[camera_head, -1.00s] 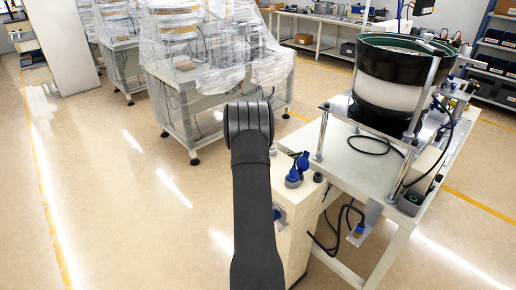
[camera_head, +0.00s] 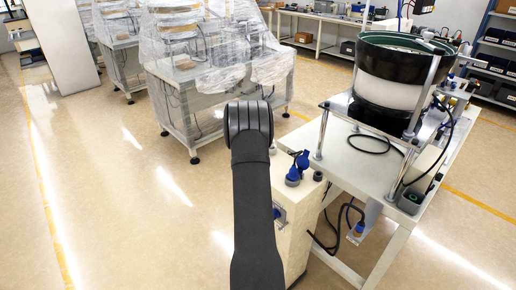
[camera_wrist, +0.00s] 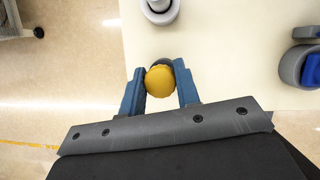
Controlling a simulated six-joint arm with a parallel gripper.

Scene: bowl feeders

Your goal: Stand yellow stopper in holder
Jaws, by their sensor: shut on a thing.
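The yellow stopper (camera_wrist: 160,80) is between the two blue fingers of my gripper (camera_wrist: 160,90) in the wrist view. My gripper is shut on it. A dark grey rounded part shows just beyond the stopper; I cannot tell whether it belongs to the stopper or stands under it. A grey ring-like piece with a white top (camera_wrist: 159,10) stands at the top edge of the wrist view; I cannot tell if it is the holder. In the head view my arm hides my gripper and the stopper.
A cream stand (camera_head: 293,218) carries blue-and-grey pieces (camera_head: 297,170); one such piece (camera_wrist: 306,65) is at the right of the wrist view. A bowl feeder (camera_head: 397,80) stands on the table to the right. The cream top (camera_wrist: 240,50) has bare room between pieces.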

